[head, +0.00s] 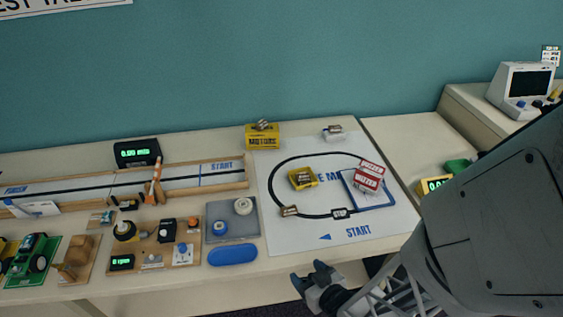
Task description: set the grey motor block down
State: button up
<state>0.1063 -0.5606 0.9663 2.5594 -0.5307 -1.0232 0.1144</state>
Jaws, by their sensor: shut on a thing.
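My gripper (309,274) is low in the head view, in front of the table's front edge and below the white track sheet. Its two blue fingertips stand apart, with a grey shape between them. I take this to be the grey motor block, held clear of the table; its outline is hard to tell from the grey gripper parts. The white sheet (390,225) has a black loop track, a blue-outlined square (377,206) and the word START. A red-and-white buzzer box (369,177) lies on the square.
On the sheet are a yellow box (303,178) and small blocks on the loop (289,211). A yellow motors box (263,137) stands behind. A grey board (219,210) and blue pad (232,254) lie to the left. My arm covers the lower right.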

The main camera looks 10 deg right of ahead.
dwell(0.8)
jog(key=w+d+r, duration=0.2)
jog(key=w, duration=1.5)
jog(key=w+d+r, duration=0.1)
jog(key=w+d, duration=0.1)
jog(key=w, duration=1.4)
jog(key=w+d+r, duration=0.2)
jog(key=w, duration=1.5)
jog(key=shift+m+t+h, duration=0.3)
jog(key=shift+m+h, duration=0.2)
jog(key=w+d+f, duration=0.1)
jog(key=w, duration=0.2)
jog(key=w+d+f, duration=0.1)
jog(key=w+d, duration=0.1)
jog(key=w+d+f, duration=0.1)
jog(key=w+d, duration=0.1)
jog(key=w, duration=0.1)
jog(key=shift+w+d+f, duration=0.25)
jog(key=shift+w, duration=0.1)
jog(key=shift+w+a+r, duration=0.1)
